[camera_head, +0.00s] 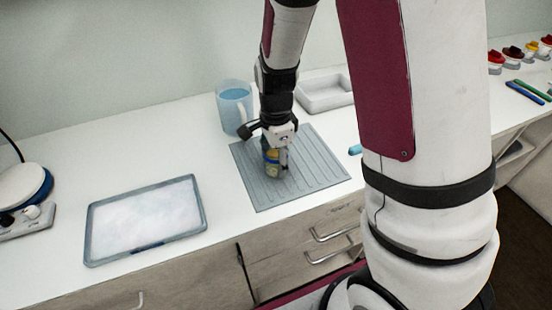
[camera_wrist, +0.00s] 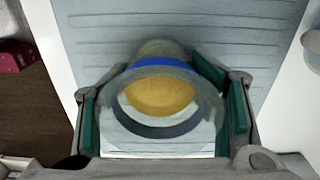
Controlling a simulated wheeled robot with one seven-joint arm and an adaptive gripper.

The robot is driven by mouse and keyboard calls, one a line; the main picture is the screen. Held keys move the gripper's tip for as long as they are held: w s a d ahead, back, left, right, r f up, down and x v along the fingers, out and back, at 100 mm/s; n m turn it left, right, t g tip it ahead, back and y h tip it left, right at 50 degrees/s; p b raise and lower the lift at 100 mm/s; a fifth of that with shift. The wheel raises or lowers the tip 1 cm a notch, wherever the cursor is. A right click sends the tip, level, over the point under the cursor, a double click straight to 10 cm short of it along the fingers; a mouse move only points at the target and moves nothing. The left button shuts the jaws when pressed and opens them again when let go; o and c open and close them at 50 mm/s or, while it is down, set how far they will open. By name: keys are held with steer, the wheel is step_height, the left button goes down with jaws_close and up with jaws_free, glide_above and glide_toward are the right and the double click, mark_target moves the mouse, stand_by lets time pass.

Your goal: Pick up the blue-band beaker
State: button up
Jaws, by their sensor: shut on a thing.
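The blue-band beaker (camera_head: 271,158) stands on a grey ribbed mat (camera_head: 307,166) in the head view, partly hidden by my gripper. It holds something yellow. In the wrist view the beaker (camera_wrist: 163,62) shows its blue band and yellow contents, seen from above through its open rim. My gripper (camera_head: 279,163) reaches down from above and is shut on the beaker. In the wrist view the green-padded fingers (camera_wrist: 163,112) of my gripper lie on either side of it. I cannot tell whether the beaker touches the mat or is slightly raised.
A blue-tinted pitcher (camera_head: 234,107) stands behind the mat. A pale tray (camera_head: 325,94) lies at the back right, and a grey-rimmed tray (camera_head: 147,262) at the front left. A small blue object (camera_head: 355,149) lies right of the mat. The counter between tray and mat is clear.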

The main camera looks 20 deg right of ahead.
mark_target(276, 151)
steer(key=shift+r, duration=0.15)
steer(key=shift+r, duration=0.3)
steer(key=r, duration=0.3)
steer(key=shift+s, duration=0.2)
steer(key=s+p, duration=0.1)
steer(key=s, duration=0.3)
steer(key=s+r+p, duration=0.1)
steer(key=s, duration=0.3)
steer(key=s+p, duration=0.1)
steer(key=s, duration=0.4)
steer(key=shift+r+p, duration=0.15)
steer(key=shift+p, duration=0.15)
steer(key=s+p, duration=0.2)
steer(key=p, duration=0.2)
steer(key=shift+s, duration=0.35)
steer(key=shift+w, duration=0.1)
